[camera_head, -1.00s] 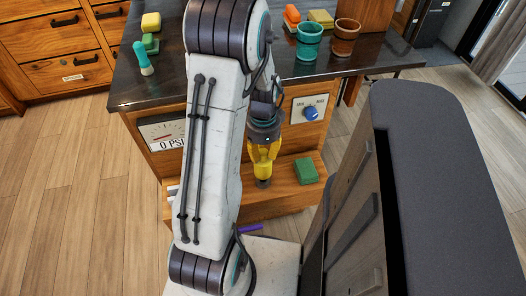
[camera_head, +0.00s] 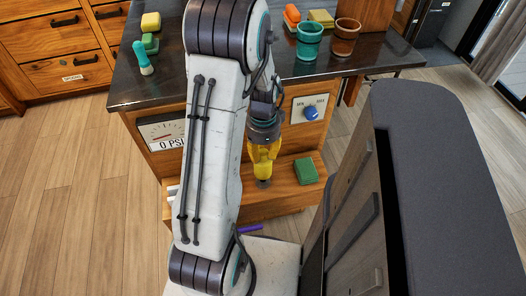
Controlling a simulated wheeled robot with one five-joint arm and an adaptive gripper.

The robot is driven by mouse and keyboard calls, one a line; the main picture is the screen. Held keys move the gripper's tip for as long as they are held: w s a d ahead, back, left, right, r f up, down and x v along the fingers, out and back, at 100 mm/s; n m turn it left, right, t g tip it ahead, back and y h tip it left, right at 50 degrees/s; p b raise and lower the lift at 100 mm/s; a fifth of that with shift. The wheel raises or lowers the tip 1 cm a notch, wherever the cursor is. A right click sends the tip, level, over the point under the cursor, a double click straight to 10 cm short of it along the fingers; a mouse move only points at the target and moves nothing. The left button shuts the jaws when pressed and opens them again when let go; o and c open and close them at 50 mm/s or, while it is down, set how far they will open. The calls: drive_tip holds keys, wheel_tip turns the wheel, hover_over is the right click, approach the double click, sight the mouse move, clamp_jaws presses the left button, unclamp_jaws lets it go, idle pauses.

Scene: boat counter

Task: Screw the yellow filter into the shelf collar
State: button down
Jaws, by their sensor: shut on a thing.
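My gripper (camera_head: 264,150) points down over the low wooden shelf at the front of the counter. It is shut on the yellow filter (camera_head: 264,168), which hangs upright below it. A dark round collar (camera_head: 264,183) on the shelf shows directly under the filter. I cannot tell from this view whether the filter touches the collar or sits in it. My arm hides the shelf to the left.
A green block (camera_head: 306,171) lies on the shelf (camera_head: 285,205) to the right of the filter. A blue MIN/MAX knob (camera_head: 311,113) and a 0 PSI gauge (camera_head: 163,133) are on the counter front. Teal (camera_head: 309,40) and brown (camera_head: 344,38) pots stand on top.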

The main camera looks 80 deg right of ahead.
drive_tip(key=shift+f+b, duration=1.25)
drive_tip(key=shift+f, duration=0.15)
drive_tip(key=c, duration=1)
unclamp_jaws()
drive_tip(key=shift+o, duration=0.2)
drive_tip(key=shift+r, duration=0.1)
wheel_tip(320, 180, up, 12)
drive_tip(key=shift+f, duration=0.1)
